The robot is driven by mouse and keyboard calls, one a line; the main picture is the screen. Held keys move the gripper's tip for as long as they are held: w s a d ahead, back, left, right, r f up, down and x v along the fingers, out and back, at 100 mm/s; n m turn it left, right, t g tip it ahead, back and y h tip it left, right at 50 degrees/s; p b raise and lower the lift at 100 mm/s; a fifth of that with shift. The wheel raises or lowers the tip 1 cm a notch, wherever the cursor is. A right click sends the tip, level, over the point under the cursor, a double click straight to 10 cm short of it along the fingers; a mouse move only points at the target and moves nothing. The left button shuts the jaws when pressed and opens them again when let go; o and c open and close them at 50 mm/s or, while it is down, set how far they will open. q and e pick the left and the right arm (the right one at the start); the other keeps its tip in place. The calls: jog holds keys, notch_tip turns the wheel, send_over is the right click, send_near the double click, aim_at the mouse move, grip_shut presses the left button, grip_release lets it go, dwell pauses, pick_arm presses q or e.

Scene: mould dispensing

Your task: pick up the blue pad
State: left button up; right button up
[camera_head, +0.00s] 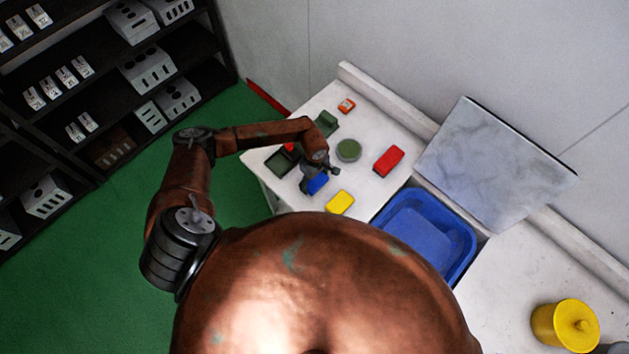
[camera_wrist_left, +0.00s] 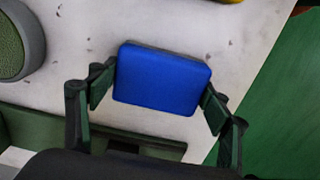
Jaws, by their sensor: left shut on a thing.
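The blue pad (camera_head: 317,183) lies at the front left part of the white counter, partly hidden by my left gripper (camera_head: 308,180) in the head view. In the left wrist view the blue pad (camera_wrist_left: 160,79) fills the space between the two fingertips, with a dark underside edge showing. My left gripper (camera_wrist_left: 158,92) is shut on the pad's two short ends. I cannot tell whether the pad is lifted off the counter. My right gripper is not in view.
On the white counter (camera_head: 350,112) are a yellow pad (camera_head: 340,202), a red block (camera_head: 388,161), a round green item (camera_head: 348,150) and a small orange-red item (camera_head: 346,106). A dark green tray (camera_head: 279,161) is near the left edge. A blue basin (camera_head: 468,238) lies right.

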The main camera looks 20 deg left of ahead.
aim_at(315, 179)
pick_arm(q)
jog(key=shift+w+r, duration=0.1)
jog(key=shift+r, duration=0.3)
notch_tip(315, 179, up, 2)
jog(key=shift+r+b, duration=0.15)
jog(key=shift+b, duration=0.85)
jog(key=s+d+r+b, duration=0.3)
jog(key=s+d+r, duration=0.2)
jog(key=s+r, duration=0.5)
jog(key=shift+s+d+b, duration=0.15)
jog(key=shift+s+b, duration=0.2)
jog(key=shift+s, duration=1.25)
jog(key=o, duration=0.7)
jog(key=c, duration=0.5)
